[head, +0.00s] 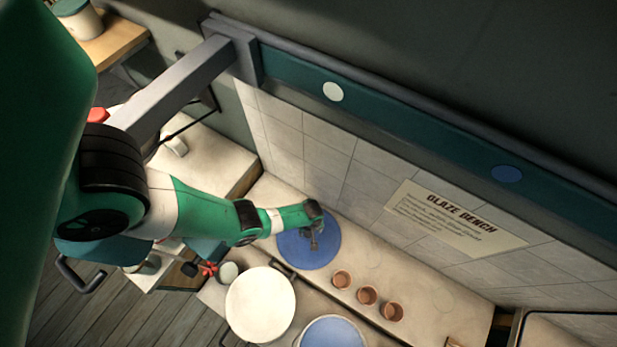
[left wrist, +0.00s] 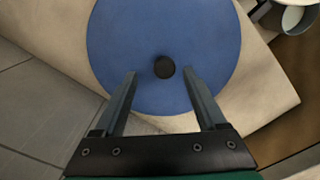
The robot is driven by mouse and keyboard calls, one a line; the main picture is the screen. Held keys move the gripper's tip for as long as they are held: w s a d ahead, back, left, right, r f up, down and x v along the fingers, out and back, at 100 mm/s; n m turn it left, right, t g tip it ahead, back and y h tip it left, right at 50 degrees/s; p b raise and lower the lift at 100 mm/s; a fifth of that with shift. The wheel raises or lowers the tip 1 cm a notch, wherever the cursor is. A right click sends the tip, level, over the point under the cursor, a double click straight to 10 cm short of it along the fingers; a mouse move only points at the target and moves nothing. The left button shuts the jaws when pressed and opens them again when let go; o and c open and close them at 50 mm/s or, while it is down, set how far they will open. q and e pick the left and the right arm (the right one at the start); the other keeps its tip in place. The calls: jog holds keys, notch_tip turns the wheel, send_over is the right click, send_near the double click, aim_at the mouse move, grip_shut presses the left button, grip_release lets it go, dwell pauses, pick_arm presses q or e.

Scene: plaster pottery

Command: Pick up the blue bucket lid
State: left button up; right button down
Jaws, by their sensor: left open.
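The blue bucket lid (head: 291,252) is a flat blue disc lying on the pale bench near the tiled wall. In the left wrist view the lid (left wrist: 130,40) fills the upper middle, with a dark round knob (left wrist: 165,67) at its centre. My left gripper (head: 314,240) is over the lid and hides part of it in the head view. In the left wrist view its two fingers (left wrist: 161,73) are apart, with the knob showing between their tips. The fingers are not closed on it, and their height above the lid is hard to judge. My right gripper is not in view.
Three small terracotta pots (head: 367,295) stand right of the lid. A large white round top (head: 260,304) and a pale-rimmed blue round (head: 332,334) are in front. A small white-topped container (head: 228,272) is at left. The tiled wall (head: 325,170) borders the bench behind.

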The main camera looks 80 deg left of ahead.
aim_at(308, 234)
pick_arm(q)
jog(key=f+b, duration=0.5)
jog(key=shift+s+a+f, duration=0.15)
jog(key=shift+s, duration=0.2)
grip_shut()
